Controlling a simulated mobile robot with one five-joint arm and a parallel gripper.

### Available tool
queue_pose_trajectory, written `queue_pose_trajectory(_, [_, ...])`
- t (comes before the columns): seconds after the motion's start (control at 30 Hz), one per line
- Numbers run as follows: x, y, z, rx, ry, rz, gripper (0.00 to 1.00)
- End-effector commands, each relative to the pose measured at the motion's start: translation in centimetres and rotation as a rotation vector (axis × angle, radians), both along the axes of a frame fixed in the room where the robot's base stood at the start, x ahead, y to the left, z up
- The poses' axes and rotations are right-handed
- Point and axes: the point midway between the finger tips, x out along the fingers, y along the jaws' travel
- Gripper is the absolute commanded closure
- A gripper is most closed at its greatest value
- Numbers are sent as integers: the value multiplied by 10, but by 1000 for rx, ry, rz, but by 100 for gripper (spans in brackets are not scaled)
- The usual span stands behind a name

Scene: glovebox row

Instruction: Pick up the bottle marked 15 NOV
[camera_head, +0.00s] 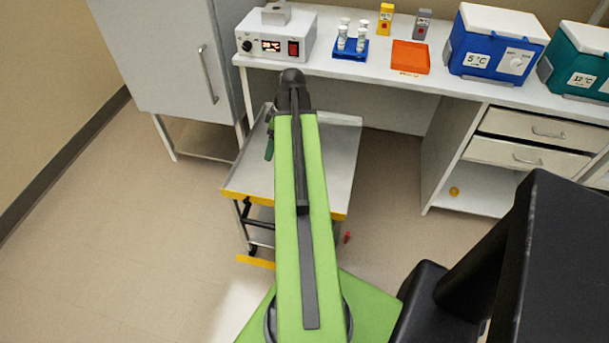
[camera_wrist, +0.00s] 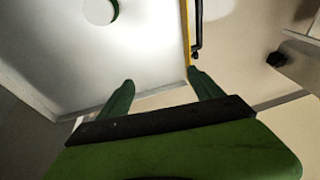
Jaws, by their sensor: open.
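No label reading 15 NOV can be made out. Several small white-capped bottles (camera_head: 342,44) stand in a blue rack on the bench; their markings are too small to read. In the wrist view, a round white top with a dark green side (camera_wrist: 99,11) is at the upper left, over a pale surface; I cannot tell whether it is a bottle. My gripper (camera_wrist: 162,78) is open, with its two green fingers apart and nothing between them. In the head view my arm hides most of the gripper, which is over the steel cart (camera_head: 338,160).
The bench (camera_head: 340,68) holds a grey device with a display (camera_head: 276,40), an orange tray (camera_head: 410,57), yellow (camera_head: 385,18) and grey (camera_head: 422,24) containers, and blue (camera_head: 492,45) and teal (camera_head: 582,65) cool boxes. A cabinet (camera_head: 165,60) stands left. Floor at left is clear.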

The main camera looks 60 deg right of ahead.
Motion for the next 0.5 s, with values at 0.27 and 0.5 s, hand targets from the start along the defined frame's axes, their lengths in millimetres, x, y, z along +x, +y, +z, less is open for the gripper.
queue_pose_trajectory(0.27, [-123,-104,-13,-57,-152,74,24])
queue_pose_trajectory(0.5, [-141,-113,-13,-72,-174,94,24])
